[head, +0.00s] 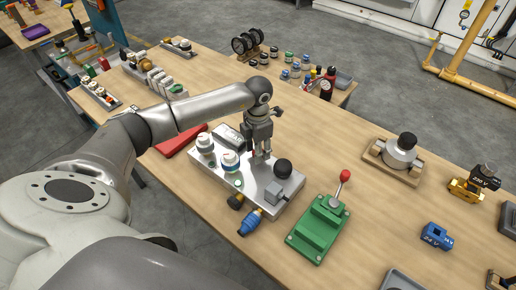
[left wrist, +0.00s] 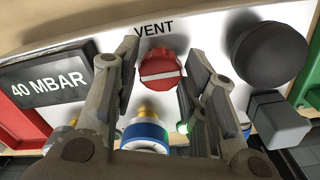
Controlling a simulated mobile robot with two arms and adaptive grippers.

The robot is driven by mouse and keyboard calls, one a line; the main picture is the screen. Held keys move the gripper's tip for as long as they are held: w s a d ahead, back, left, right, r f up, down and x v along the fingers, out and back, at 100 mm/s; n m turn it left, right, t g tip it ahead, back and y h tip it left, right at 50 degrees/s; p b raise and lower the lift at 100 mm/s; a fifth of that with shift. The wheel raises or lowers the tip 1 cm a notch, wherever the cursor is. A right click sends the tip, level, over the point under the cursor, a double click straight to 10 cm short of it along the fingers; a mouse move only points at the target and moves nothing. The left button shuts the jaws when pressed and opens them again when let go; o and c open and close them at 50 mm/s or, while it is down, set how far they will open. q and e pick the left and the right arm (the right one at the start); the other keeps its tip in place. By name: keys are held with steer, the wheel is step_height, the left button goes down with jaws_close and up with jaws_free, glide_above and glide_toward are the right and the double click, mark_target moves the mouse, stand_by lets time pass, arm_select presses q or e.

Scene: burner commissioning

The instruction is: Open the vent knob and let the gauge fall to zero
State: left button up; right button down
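The vent knob (left wrist: 161,72), a red disc with a white bar across it, sits below the word VENT in the left wrist view. The white bar lies nearly level. My left gripper (left wrist: 164,52) is open, one finger on each side of the knob, with gaps between fingers and knob. The gauge (left wrist: 52,80), a dark display, reads 40 MBAR; it also shows in the head view (head: 229,137). In the head view my left gripper (head: 261,153) points down over the silver panel block (head: 250,196) and hides the knob. My right gripper is not in view.
On the block are two white-topped dials (head: 230,162), a black ball knob (head: 283,168) and a grey box (head: 274,192). A green base with a red-tipped lever (head: 318,228) stands to the right. Blue fittings (head: 251,222) project at the front.

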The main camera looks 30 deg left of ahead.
arm_select(q)
steer(key=c, duration=0.5)
steer(key=shift+c, duration=0.2)
steer(key=n+b, duration=0.1)
steer(key=n, duration=0.2)
steer(key=n+b, duration=0.2)
steer(key=n, duration=0.2)
steer(key=shift+n, duration=0.3)
steer(key=n+b, duration=0.1)
steer(key=n, duration=0.9)
steer(key=shift+w+r, duration=0.1)
steer(key=shift+n, duration=0.3)
